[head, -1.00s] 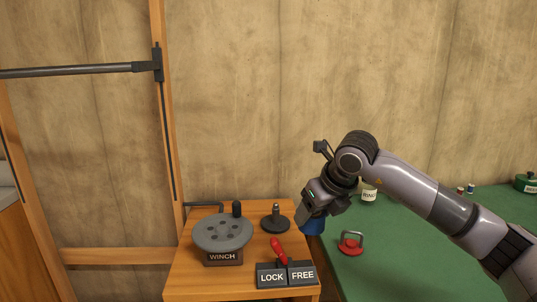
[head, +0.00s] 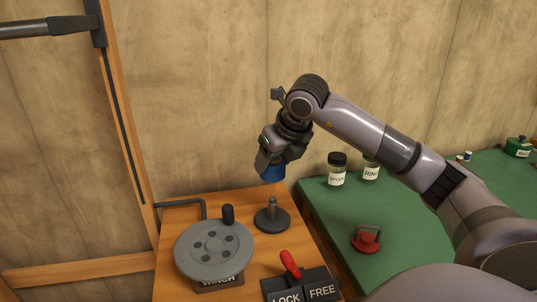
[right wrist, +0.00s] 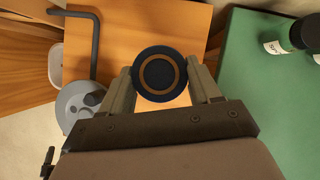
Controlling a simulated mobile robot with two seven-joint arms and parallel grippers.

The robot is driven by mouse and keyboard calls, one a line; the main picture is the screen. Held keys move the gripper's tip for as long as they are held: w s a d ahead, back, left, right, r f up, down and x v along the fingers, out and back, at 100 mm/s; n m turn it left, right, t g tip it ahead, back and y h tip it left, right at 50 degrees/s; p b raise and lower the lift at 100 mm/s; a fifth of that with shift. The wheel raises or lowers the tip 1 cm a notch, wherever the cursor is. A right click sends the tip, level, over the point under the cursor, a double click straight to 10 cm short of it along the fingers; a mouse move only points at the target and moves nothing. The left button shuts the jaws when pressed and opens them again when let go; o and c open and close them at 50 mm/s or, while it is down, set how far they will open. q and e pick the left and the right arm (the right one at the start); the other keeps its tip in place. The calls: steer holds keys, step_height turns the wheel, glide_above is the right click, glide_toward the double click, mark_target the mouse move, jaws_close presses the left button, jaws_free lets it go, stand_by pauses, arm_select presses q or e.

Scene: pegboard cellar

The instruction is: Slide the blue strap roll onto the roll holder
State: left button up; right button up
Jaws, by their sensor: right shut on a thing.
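The blue strap roll (head: 272,173) is held in my right gripper (head: 271,163), above the back part of the wooden bench top. In the right wrist view the roll (right wrist: 160,66) shows end-on, dark with a brown ring, between the two fingers. The roll holder (head: 272,216), a dark round base with an upright peg, stands on the bench below and slightly in front of the roll in the head view. The roll is apart from the peg. The holder is not seen in the right wrist view. My left gripper is out of view.
The winch (head: 214,250) with its crank knob stands left of the holder. A bent grey rod (head: 190,204) lies behind it. A red lever (head: 290,264) rises at the front by the LOCK and FREE plates.

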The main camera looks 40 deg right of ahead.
mark_target(275, 202)
step_height(275, 202, down, 4)
steer(key=b, duration=0.3)
steer(key=shift+s+r, duration=0.1)
steer(key=shift+r, duration=0.05)
step_height(275, 202, down, 2)
steer(key=shift+f+b, duration=0.1)
steer(key=shift+b, duration=0.8)
steer(key=shift+f+b, duration=0.55)
steer(key=shift+f, duration=0.05)
arm_select(q)
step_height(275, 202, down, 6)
steer(key=b, duration=0.2)
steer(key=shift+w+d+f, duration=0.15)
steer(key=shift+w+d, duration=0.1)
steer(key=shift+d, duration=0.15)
arm_select(e)
steer(key=shift+f, duration=1.4)
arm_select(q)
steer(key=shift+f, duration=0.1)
arm_select(e)
steer(key=shift+f, duration=0.15)
arm_select(q)
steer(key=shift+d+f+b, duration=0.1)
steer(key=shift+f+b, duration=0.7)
steer(key=shift+b, duration=0.3)
arm_select(e)
steer(key=shift+f, duration=0.95)
